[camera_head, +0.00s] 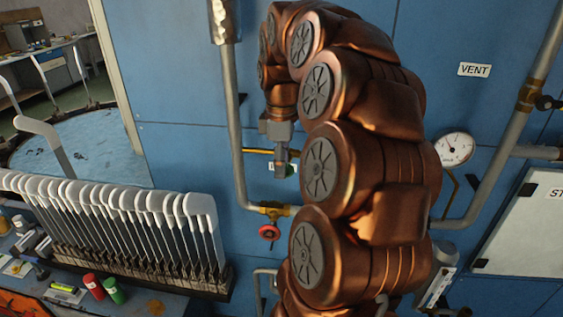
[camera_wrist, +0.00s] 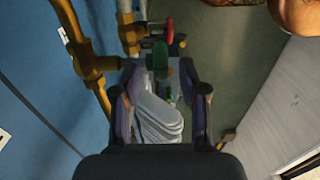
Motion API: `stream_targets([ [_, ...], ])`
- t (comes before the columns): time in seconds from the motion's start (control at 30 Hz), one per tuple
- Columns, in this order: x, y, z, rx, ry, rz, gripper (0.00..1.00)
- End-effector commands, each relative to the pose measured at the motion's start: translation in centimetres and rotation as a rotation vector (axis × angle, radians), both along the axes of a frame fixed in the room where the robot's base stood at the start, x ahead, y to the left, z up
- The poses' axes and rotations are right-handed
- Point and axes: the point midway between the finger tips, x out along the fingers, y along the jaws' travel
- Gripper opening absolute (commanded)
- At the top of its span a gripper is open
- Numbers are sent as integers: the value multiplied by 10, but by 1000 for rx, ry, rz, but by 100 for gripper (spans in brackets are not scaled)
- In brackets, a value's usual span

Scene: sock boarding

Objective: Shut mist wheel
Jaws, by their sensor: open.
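My copper-coloured arm reaches down to my gripper (camera_head: 281,160), which hangs in front of the blue wall. In the wrist view, my gripper (camera_wrist: 161,78) is open, with its two dark fingers apart. A green wheel (camera_wrist: 160,54) shows just beyond and between the fingertips. It seems to be the green bit (camera_head: 290,170) beside my gripper in the head view, partly hidden. A red wheel (camera_head: 269,232) sits on a brass valve below my gripper; a red wheel also shows farther off in the wrist view (camera_wrist: 170,30). I cannot read which wheel is the mist one.
A rack of white sock boards (camera_head: 130,205) stands at the left, and the boards also show between my fingers (camera_wrist: 160,115). Steel pipes (camera_head: 235,125) run down the wall. A gauge (camera_head: 453,148) and a VENT label (camera_head: 474,69) are at the right.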

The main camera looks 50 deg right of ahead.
Motion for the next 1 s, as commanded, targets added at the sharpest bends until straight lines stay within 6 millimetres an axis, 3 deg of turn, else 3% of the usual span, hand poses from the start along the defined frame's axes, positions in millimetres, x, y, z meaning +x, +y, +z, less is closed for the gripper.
stream_targets([
  [0.43, 0, 0, -5, 0, -1, 0, 43],
  [0.83, 0, 0, -5, 0, -1, 0, 2],
  [1.0, 0, 0, -5, 0, -1, 0, 0],
])
